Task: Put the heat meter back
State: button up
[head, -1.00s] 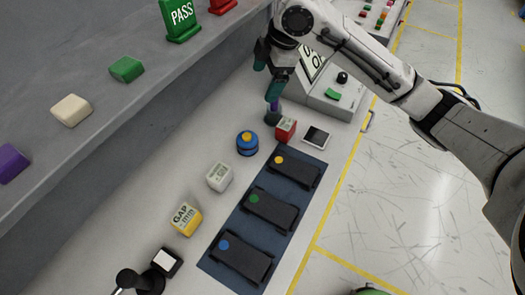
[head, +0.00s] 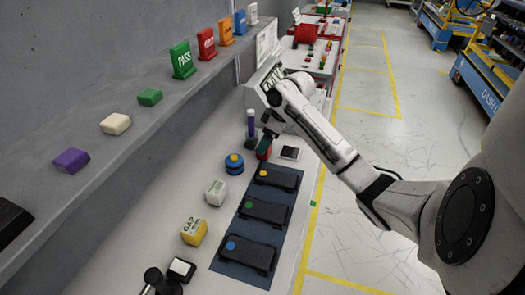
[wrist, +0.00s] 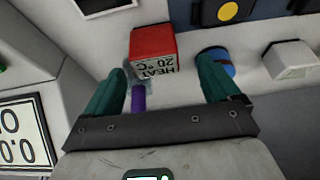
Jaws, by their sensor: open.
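The heat meter is a red block (wrist: 153,42) with a white face reading HEAT 20 °C, standing on the bench. In the head view the heat meter (head: 264,154) shows only in part, behind my fingers. My gripper (wrist: 165,78) is open and empty. In the wrist view the meter lies just beyond the fingertips, nearer the left finger. In the head view my gripper (head: 266,141) is low over the bench, right by the meter; contact cannot be told.
A purple upright tube (head: 251,124) stands close beside my gripper and shows between the fingers (wrist: 138,98). A blue round meter (head: 234,164), a white block (head: 216,193) and a yellow GAP block (head: 194,232) line the bench. A blue mat (head: 241,225) bears black modules. A shelf (head: 120,155) runs along the left.

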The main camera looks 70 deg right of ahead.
jog(key=shift+d+p+x, duration=0.1)
jog(key=shift+p+x, duration=0.2)
jog(key=shift+x, duration=1.1)
jog(key=shift+d+p+x, duration=0.15)
jog(key=shift+p+x, duration=0.1)
jog(key=shift+x, duration=1.15)
jog(key=shift+s, duration=0.15)
jog(key=c, duration=1.2)
